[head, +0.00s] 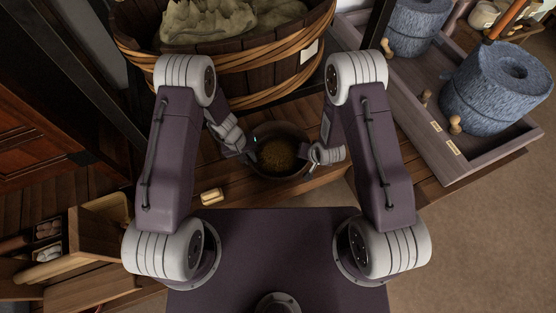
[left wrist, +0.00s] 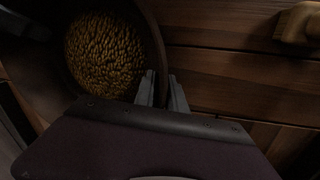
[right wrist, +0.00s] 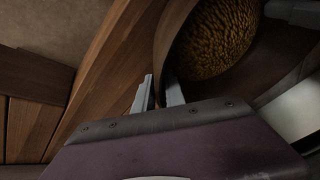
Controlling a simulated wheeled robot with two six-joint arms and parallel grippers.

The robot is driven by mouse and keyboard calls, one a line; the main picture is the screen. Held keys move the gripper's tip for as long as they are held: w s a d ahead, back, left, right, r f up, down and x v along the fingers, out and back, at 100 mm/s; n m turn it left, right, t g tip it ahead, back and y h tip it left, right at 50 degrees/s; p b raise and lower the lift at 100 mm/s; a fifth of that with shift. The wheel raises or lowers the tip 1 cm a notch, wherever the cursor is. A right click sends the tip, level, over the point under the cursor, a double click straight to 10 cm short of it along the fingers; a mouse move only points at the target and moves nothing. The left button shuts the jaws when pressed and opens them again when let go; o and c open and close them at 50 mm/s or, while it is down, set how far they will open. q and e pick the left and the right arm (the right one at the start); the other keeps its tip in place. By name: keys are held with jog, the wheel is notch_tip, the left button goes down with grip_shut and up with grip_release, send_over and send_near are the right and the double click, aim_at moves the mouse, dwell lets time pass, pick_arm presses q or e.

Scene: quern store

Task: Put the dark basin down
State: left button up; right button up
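The dark basin (head: 279,168) holds a bed of brown grain and sits level between my two grippers, over a wooden plank surface. My left gripper (head: 249,150) is at its left rim; in the left wrist view the basin wall (left wrist: 157,50) runs between the two fingers (left wrist: 161,92). My right gripper (head: 317,156) is at its right rim; in the right wrist view the wall (right wrist: 165,40) also passes between the fingers (right wrist: 159,92). Both look closed on the rim. I cannot tell whether the basin's underside touches the planks.
A large wooden tub (head: 240,75) with sacks stands behind the basin. A tray (head: 455,150) with blue-grey quern stones (head: 497,90) is at the right. A small pale block or brush (head: 211,197) lies on the planks front left. Wooden boxes (head: 90,240) stand at lower left.

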pick_arm(q)
jog(key=shift+o, duration=0.9)
jog(key=shift+r, duration=0.15)
pick_arm(e)
jog(key=shift+o, duration=0.9)
jog(key=shift+r, duration=0.15)
jog(key=shift+a, duration=0.1)
pick_arm(q)
jog(key=v, duration=1.2)
pick_arm(e)
jog(key=v, duration=0.7)
jog(key=shift+s+r, duration=0.2)
